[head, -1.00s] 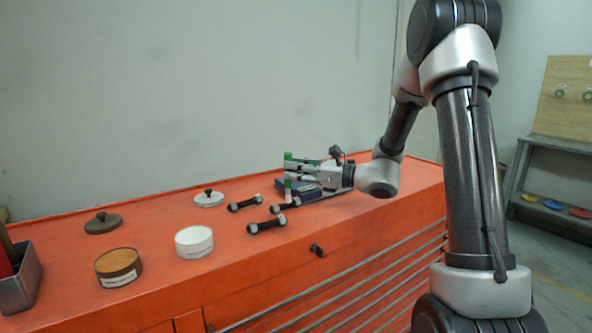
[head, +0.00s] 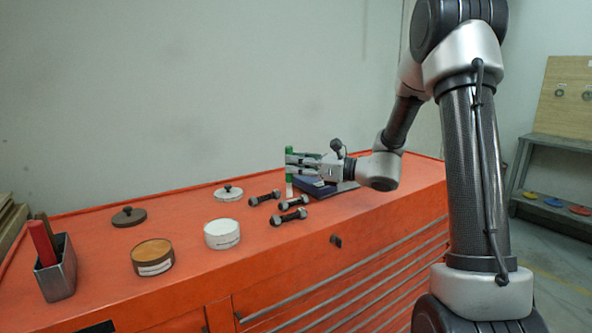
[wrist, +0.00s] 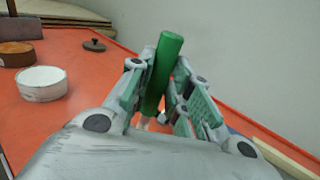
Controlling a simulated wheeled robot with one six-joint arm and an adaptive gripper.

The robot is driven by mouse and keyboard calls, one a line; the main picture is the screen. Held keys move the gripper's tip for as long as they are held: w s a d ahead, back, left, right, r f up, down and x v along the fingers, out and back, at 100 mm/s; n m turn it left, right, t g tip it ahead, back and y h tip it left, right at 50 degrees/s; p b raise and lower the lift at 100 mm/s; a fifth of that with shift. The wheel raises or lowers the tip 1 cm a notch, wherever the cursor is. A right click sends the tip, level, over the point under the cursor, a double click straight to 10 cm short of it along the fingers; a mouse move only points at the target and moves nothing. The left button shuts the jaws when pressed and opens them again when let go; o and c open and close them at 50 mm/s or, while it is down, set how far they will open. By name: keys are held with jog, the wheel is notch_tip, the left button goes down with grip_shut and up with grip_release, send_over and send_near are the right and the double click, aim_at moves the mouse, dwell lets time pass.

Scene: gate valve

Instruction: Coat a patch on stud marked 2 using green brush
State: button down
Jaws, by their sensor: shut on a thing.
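My gripper (head: 294,162) is shut on the green brush (head: 289,152), which it holds upright above the orange bench top. In the wrist view the green brush handle (wrist: 162,72) stands between my fingers. The brush's pale lower end is close to the studs; I cannot tell if it touches one. Three dark studs with grey nuts lie on the bench: a back one (head: 264,198), a right one (head: 293,203) and a front one (head: 289,217). Their number marks are too small to read. An open white tub (head: 222,234) and an open brown tub (head: 152,258) stand to the left.
A white lid (head: 228,193) and a brown lid (head: 129,217) lie behind the tubs. A metal holder (head: 55,272) with a red-handled tool stands at far left. A dark blue object (head: 325,188) lies under my gripper.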

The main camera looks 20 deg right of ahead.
notch_tip(320, 180, up, 6)
jog(key=shift+r, duration=0.2)
dwell(0.4)
dwell(0.4)
jog(key=shift+s+a, duration=0.1)
